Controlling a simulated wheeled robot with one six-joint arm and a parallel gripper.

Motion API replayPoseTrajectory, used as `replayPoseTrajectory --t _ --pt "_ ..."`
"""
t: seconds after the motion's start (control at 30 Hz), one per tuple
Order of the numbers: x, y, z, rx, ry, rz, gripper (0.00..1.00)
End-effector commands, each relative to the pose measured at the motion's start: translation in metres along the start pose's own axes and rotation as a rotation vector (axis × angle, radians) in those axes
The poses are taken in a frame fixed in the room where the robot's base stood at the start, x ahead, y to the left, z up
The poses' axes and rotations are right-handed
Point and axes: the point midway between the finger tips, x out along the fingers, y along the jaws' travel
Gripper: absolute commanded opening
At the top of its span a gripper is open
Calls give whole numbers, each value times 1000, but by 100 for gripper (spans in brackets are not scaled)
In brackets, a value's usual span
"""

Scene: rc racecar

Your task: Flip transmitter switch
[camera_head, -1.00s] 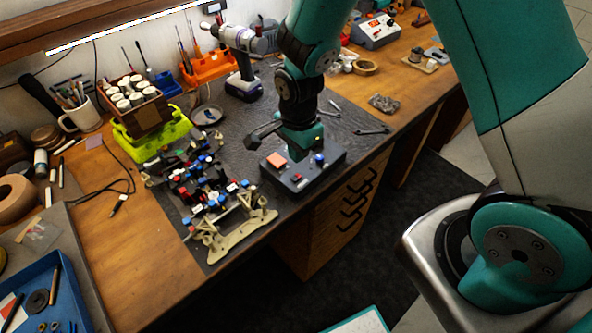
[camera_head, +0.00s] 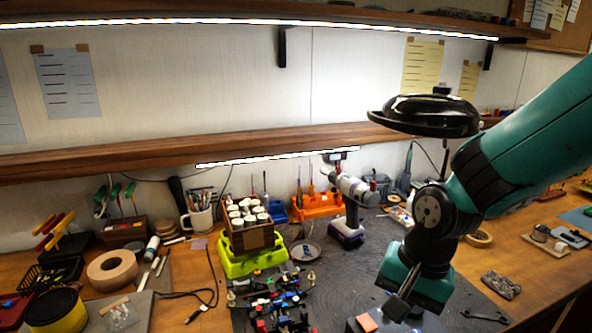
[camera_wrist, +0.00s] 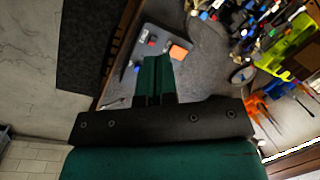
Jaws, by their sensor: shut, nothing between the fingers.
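A grey control box, which looks like the transmitter (camera_wrist: 165,42), lies on the dark mat in the wrist view. It carries an orange pad (camera_wrist: 180,52), a small red part (camera_wrist: 152,43) and a blue part (camera_wrist: 137,69). I cannot tell which way any switch is set. My gripper (camera_wrist: 157,62) is shut and empty, its green fingers pointing toward the box and covering part of it. I cannot tell how far above it they are. In the head view only the box's upper part, with its orange pad (camera_head: 367,323), shows at the bottom edge; my fingertips are not clear there.
The partly built car (camera_head: 275,310) stands left of the box. Behind it are a lime-green tray (camera_head: 235,268) with a crate of white-topped jars, a drill (camera_head: 350,205) and an orange tool holder (camera_head: 318,207). A grey lump (camera_head: 500,285) and wrench lie right.

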Motion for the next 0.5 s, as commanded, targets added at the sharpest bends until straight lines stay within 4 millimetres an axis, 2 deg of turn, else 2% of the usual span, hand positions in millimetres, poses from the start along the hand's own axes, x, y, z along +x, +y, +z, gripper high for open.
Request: replayPoseTrajectory --t 0.1,0.2,0.3,0.4,0.5 --pt "-32 8 44 -382 -16 -77 0" --pt "-51 19 78 -678 -17 -124 0" --pt "-62 29 103 -905 -9 -156 0" --pt "-69 36 119 -1050 -2 -174 0" --pt "-71 39 126 -1116 0 -180 0"
